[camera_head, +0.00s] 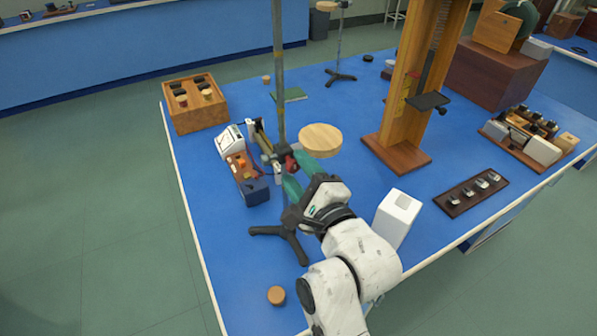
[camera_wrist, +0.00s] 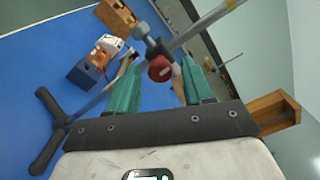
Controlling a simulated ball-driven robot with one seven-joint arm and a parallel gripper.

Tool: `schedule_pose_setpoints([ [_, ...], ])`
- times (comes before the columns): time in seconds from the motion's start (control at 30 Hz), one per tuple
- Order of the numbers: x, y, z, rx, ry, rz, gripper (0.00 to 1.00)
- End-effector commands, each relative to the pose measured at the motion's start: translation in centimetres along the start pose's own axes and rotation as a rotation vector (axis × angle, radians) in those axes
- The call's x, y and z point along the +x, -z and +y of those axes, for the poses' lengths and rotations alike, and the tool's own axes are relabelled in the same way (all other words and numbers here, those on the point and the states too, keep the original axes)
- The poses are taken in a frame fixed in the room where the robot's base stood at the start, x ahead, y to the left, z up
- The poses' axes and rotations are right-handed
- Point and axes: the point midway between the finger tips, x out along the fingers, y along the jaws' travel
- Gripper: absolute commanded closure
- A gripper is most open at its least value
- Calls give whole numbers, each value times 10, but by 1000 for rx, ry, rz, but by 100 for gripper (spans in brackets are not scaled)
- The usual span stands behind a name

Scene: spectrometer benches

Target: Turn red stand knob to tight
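The red knob (camera_head: 291,163) sits on a dark clamp on the upright metal rod (camera_head: 279,75) of a stand. The stand's dark tripod base (camera_head: 284,240) rests on the blue table. In the wrist view the red knob (camera_wrist: 159,68) shows its round face between the fingers' far ends. My gripper (camera_head: 300,172) has two green fingers and reaches the knob from the front right. The fingers are apart, also in the wrist view (camera_wrist: 160,75), with visible gaps beside the knob. Whether the knob lies fully between the fingertips or just beyond them is unclear.
A blue box with orange parts (camera_head: 252,190) and a white meter (camera_head: 230,142) stand left of the rod. A round wooden disc (camera_head: 321,136) is close behind the fingers. A white block (camera_head: 396,217) stands right of my arm, and a tall wooden post (camera_head: 405,100) further back.

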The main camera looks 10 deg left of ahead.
Motion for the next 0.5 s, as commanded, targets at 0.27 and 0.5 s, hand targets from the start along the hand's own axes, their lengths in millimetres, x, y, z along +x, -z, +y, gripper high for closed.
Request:
schedule_pose_setpoints([
  [0.27,0,-1,0,0,1,-3,45],
  [0.5,-26,0,2,-2,1,-2,45],
])
